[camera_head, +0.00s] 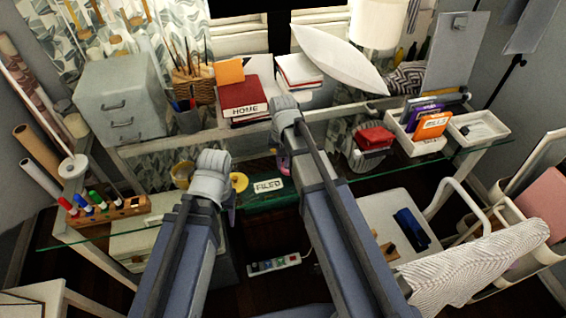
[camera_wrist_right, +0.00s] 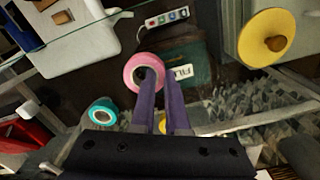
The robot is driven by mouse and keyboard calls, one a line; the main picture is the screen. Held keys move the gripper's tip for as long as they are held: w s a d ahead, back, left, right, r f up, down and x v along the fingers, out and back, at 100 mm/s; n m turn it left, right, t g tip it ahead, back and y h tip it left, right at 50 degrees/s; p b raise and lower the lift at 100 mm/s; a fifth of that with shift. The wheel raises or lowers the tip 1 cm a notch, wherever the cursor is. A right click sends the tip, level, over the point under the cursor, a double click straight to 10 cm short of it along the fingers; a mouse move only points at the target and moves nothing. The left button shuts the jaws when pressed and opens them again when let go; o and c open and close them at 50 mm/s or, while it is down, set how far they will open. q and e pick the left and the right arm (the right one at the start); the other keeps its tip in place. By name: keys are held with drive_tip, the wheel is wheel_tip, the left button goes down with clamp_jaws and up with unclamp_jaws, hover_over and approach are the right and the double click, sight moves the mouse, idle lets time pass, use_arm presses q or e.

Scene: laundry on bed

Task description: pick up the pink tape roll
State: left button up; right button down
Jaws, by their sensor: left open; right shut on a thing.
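The pink tape roll (camera_wrist_right: 144,72) is a pink ring with a dark centre, seen at the tips of my right gripper (camera_wrist_right: 160,84) in the right wrist view. The gripper's purple fingers are close together and shut on the roll's near rim; one finger overlaps the ring. In the head view a small part of the pink roll (camera_head: 284,166) shows beside my right wrist, which hides the rest. My left gripper (camera_head: 232,208) is open, to the left near the glass desk's front edge; its fingers are mostly hidden by the wrist.
A yellow roll (camera_head: 239,182) lies close to my left gripper. A teal tape roll (camera_wrist_right: 103,112) shows in the right wrist view. A green labelled box (camera_head: 270,197) is below the glass. A marker rack (camera_head: 105,208) is left; white trays (camera_head: 478,128) are right.

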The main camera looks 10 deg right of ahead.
sight(283, 166)
wheel_tip(283, 166, up, 7)
drive_tip(key=p, duration=0.6)
drive_tip(key=shift+r, duration=0.1)
